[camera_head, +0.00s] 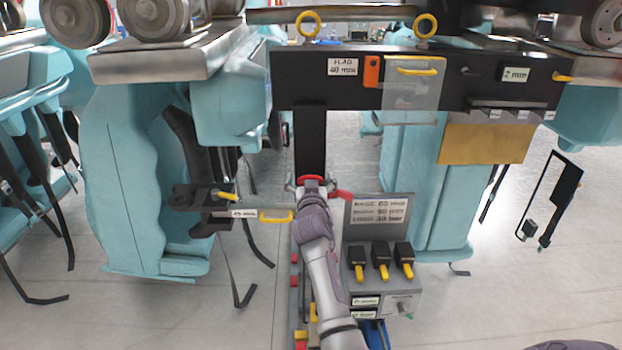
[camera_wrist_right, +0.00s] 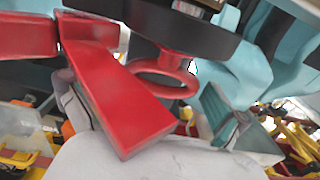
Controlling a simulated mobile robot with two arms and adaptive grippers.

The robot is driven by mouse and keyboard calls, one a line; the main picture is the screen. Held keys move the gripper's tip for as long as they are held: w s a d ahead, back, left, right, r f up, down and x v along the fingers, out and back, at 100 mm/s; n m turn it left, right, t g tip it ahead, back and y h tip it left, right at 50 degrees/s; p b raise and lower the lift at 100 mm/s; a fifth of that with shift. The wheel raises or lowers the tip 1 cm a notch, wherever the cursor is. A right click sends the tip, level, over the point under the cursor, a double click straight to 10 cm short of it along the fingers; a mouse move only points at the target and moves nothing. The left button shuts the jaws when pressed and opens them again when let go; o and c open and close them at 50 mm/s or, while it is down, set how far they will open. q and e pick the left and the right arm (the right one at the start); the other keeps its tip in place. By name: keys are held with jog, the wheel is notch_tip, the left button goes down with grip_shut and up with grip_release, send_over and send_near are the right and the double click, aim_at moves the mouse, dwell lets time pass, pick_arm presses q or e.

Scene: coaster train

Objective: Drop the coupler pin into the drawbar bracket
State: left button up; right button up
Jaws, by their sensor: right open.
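A red ring (camera_head: 312,178), which looks like the head of the coupler pin, is at the lower end of a black upright bar (camera_head: 310,135). In the right wrist view the red ring (camera_wrist_right: 165,78) meets the black part (camera_wrist_right: 170,28) by a short red stem. I cannot tell how deep the stem sits. My right gripper (camera_head: 311,188) is open at the ring, its fingers apart on either side. A red flat bar (camera_wrist_right: 120,95) lies close in front of the wrist camera. The drawbar bracket cannot be told for sure from the black bar. My left gripper is not in view.
A grey box (camera_head: 385,290) with several black and yellow handles stands right of my right arm. A dark bracket with a yellow handle (camera_head: 277,216) is to the left. A black beam (camera_head: 300,80) crosses above. Turquoise seats flank both sides. Grey floor is open at lower left.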

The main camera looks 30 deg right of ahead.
jog(key=shift+s+a+r, duration=0.1)
jog(key=shift+s+a, duration=0.05)
jog(key=shift+c, duration=1.4)
jog(key=c, duration=1.2)
jog(key=shift+o, duration=0.2)
jog(key=shift+r+p, duration=0.45)
jog(key=shift+r, duration=0.1)
jog(key=shift+r+p, duration=0.5)
jog(key=shift+r, duration=0.2)
pick_arm(q)
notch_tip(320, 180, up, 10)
jog(key=p, duration=0.8)
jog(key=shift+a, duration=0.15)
pick_arm(e)
notch_tip(320, 180, up, 10)
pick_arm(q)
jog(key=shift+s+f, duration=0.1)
pick_arm(e)
jog(key=shift+r, duration=0.15)
